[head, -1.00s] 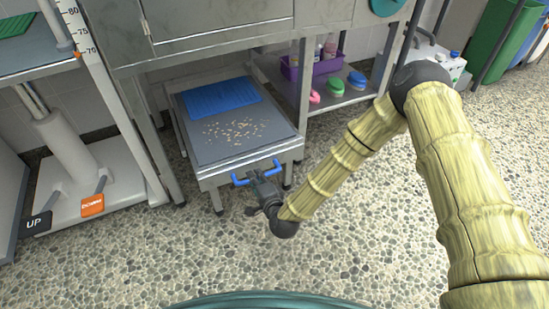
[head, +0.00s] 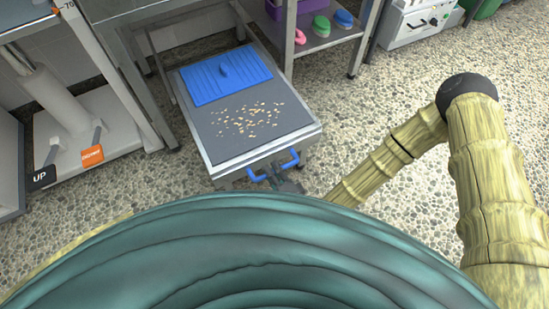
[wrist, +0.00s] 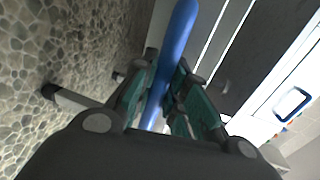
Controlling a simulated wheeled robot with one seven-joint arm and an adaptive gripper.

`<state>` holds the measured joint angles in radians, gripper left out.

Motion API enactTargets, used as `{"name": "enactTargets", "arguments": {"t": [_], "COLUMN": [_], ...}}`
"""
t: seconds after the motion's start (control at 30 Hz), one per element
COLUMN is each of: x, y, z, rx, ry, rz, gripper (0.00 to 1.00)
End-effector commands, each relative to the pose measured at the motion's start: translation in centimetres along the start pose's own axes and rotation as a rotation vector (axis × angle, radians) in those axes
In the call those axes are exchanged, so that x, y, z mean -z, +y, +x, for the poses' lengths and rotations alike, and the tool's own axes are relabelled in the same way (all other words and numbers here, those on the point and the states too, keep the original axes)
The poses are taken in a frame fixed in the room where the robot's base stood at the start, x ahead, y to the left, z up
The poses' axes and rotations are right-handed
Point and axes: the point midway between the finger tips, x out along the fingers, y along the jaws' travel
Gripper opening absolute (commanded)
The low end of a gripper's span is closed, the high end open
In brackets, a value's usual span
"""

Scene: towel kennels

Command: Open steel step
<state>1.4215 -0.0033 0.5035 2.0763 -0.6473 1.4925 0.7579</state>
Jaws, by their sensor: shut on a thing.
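The steel step (head: 218,151) is a low grey platform standing out from under the steel table. Its dark top carries a scatter of tan crumbs (head: 247,118) and a blue ribbed panel (head: 226,75) with a small dark-blue nub. A blue bar handle (head: 290,161) is on its front face. My gripper (head: 284,182) is at that handle, partly hidden behind my teal body. In the wrist view the fingers (wrist: 160,88) are shut around the blue handle bar (wrist: 179,32).
A white column base with UP (head: 43,178) and orange (head: 92,156) pedals stands left of the step. A lower shelf (head: 325,38) with pink, green and blue brushes is at right. Table legs stand close by.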

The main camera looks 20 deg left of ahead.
Motion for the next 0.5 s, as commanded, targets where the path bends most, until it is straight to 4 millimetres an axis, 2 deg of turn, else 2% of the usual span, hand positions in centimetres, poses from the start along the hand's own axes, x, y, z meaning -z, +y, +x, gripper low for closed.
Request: {"name": "enactTargets", "arguments": {"t": [0.2, 0.5], "x": [-0.18, -0.14], "y": [0.16, 0.22], "z": [-0.85, -0.94], "rx": [0.001, 0.0], "ry": [-0.005, -0.004], "rz": [-0.002, -0.002], "gripper": [0.0, 0.0]}}
